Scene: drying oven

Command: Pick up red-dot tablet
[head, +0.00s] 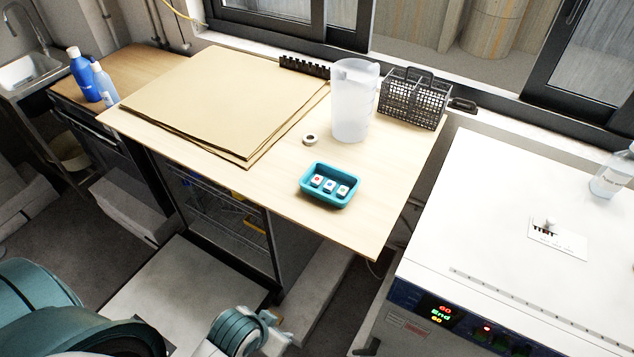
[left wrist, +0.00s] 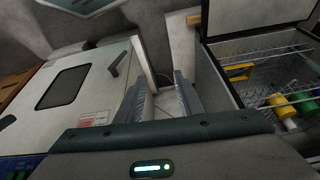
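The red-dot tablet (head: 317,181) is a small white square piece with a red mark, lying at the left in a teal tray (head: 313,199) on the wooden table. A blue-marked tablet (head: 330,187) and a third tablet (head: 343,191) with a dull mark lie beside it. My left gripper (head: 277,332) is low at the bottom of the head view, in front of the table and well away from the tray. In the left wrist view its two fingers (left wrist: 157,103) stand apart with nothing between them. The tablets are not in that view. My right gripper is not visible.
Brown sheets (head: 225,95) cover the table's left. The white oven (head: 500,235) stands right. The table's front right corner is clear.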

